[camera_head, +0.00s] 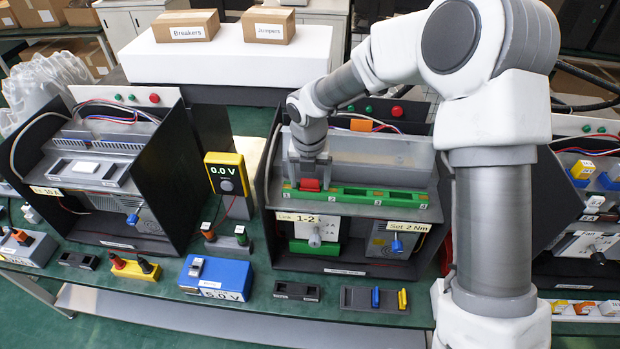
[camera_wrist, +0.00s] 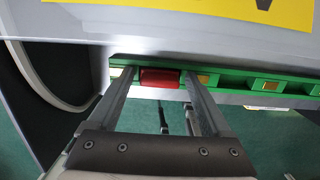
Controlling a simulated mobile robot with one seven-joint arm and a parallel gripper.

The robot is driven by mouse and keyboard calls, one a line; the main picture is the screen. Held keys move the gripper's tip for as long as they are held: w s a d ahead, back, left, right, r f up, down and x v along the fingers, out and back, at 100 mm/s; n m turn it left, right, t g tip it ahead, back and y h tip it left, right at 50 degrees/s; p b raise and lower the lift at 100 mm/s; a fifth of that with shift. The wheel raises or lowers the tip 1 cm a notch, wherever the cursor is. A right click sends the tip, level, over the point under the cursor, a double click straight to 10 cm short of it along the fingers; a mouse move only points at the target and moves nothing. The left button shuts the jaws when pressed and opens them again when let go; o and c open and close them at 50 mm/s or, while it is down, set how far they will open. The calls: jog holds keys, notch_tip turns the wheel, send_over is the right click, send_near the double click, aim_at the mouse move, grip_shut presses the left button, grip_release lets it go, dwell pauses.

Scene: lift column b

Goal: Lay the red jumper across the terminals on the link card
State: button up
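The red jumper (camera_head: 310,185) is at the left end of the green terminal strip (camera_head: 365,196), between the marks 1 and 2. The link card (camera_head: 309,219) below the strip reads "1-2". My gripper (camera_head: 309,176) reaches down over the jumper from above. In the wrist view the red jumper (camera_wrist: 160,79) lies between the two fingertips of my gripper (camera_wrist: 159,76), at the strip (camera_wrist: 232,83).
A grey upright panel (camera_head: 380,158) stands right behind the strip. A "Set 2 Nm" card (camera_head: 404,227) hangs at right. The meter (camera_head: 226,172) reading 0.0 V stands left of the box. A tray (camera_head: 355,298) with blue and yellow pieces lies in front.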

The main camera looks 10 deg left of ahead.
jog(key=shift+o, duration=0.7)
notch_tip(320, 180, up, 17)
jog(key=s, duration=0.2)
jog(key=shift+r+b, duration=0.15)
jog(key=shift+b, duration=0.25)
jog(key=shift+d, duration=0.1)
